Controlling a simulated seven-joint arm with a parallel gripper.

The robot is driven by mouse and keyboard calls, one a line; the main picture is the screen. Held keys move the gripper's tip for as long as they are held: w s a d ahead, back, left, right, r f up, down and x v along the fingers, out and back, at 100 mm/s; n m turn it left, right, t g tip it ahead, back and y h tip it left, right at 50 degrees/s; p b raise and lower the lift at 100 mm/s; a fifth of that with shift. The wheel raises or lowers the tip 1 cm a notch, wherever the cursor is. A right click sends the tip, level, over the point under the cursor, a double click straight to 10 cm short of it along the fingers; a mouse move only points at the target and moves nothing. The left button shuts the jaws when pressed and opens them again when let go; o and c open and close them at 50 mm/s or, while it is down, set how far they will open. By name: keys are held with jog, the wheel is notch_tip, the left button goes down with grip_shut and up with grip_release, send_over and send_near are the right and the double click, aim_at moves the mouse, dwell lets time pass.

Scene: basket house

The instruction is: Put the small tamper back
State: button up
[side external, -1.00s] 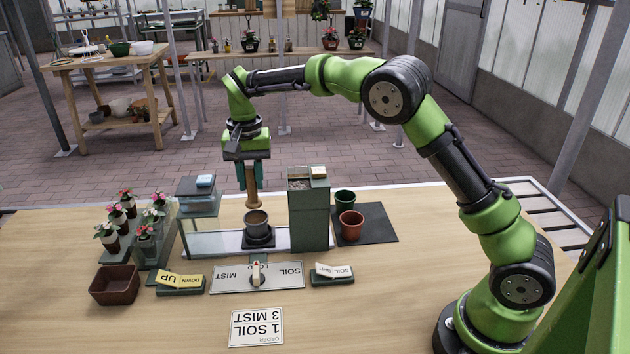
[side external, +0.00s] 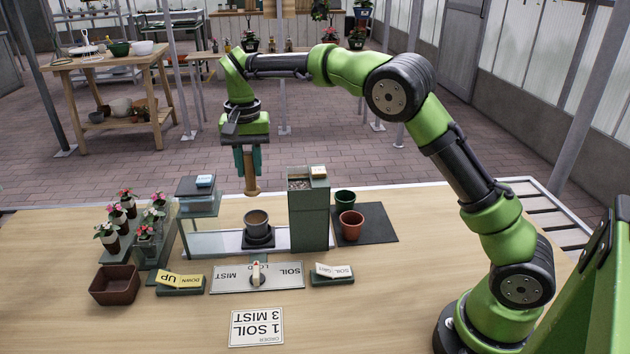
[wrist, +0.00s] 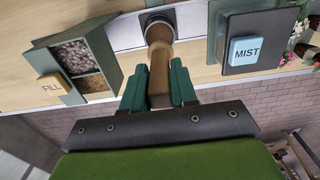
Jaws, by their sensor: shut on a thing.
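The small tamper (side external: 252,182) is a light-brown wooden tool with a flared lower end. My gripper (side external: 249,156) is shut on its upper part and holds it upright in the air, above the grey pot (side external: 257,221) and a little behind it. The wrist view also shows the tamper (wrist: 159,75) between my green fingers, its lower end overlapping the pot (wrist: 158,32) in that picture. The pot stands on a dark base and holds brown material. I cannot make out a holder for the tamper.
The tall green bin with the FILL block (side external: 309,215) stands right of the pot. The MIST box (side external: 198,202) stands left. Potted flowers (side external: 133,222) and a brown tray (side external: 115,285) are further left. Two pots (side external: 350,225) sit on a dark mat at right.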

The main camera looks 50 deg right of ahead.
aim_at(248, 153)
jog(key=shift+r, duration=0.5)
notch_tip(248, 153, up, 4)
jog(key=shift+f, duration=0.15)
jog(key=s+d+r, duration=0.3)
jog(key=s+d, duration=0.6)
jog(key=s, duration=0.5)
jog(key=s+d+f, duration=0.2)
jog(key=s+f, duration=0.1)
jog(key=s, duration=0.9)
jog(key=shift+n, duration=0.3)
jog(key=shift+d+f, duration=0.2)
jog(key=shift+f, duration=9.35)
jog(key=shift+f, duration=0.1)
